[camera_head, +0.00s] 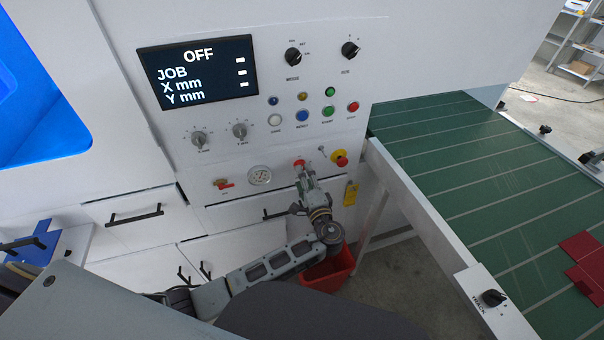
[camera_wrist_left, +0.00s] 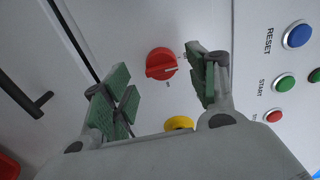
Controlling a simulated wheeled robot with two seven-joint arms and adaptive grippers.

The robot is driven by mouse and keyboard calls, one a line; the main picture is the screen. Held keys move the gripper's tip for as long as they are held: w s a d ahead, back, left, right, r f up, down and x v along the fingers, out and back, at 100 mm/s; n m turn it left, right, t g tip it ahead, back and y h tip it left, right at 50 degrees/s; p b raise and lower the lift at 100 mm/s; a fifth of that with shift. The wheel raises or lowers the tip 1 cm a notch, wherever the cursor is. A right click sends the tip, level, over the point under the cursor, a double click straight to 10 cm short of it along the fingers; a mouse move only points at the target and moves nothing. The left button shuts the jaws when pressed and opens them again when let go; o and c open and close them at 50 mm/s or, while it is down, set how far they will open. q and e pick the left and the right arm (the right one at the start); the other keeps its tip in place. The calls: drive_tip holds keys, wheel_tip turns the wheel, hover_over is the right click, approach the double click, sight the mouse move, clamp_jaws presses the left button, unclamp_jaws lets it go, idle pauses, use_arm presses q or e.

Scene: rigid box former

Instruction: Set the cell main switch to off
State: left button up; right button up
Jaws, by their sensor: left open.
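The main switch, a red rotary knob on the white panel, shows in the left wrist view (camera_wrist_left: 161,64), between and beyond the two fingers. Its pale mark points to the right in that view; the small labels around it are too small to read. In the head view only part of the red knob (camera_head: 299,163) shows, at the tip of my left gripper (camera_head: 304,172). The gripper's green-padded fingers (camera_wrist_left: 165,85) are open and spread either side of the knob, with no clear contact. My right gripper is not in view.
A yellow-and-red emergency stop (camera_head: 340,158) sits close to the right of the gripper. A pressure gauge (camera_head: 259,176) and red-handled valve (camera_head: 222,184) are to the left. The display (camera_head: 198,72) reads OFF. A green conveyor (camera_head: 480,150) lies right; a red bin (camera_head: 330,270) stands below.

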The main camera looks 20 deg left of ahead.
use_arm(q)
drive_tip(key=v, duration=0.4)
idle(0.6)
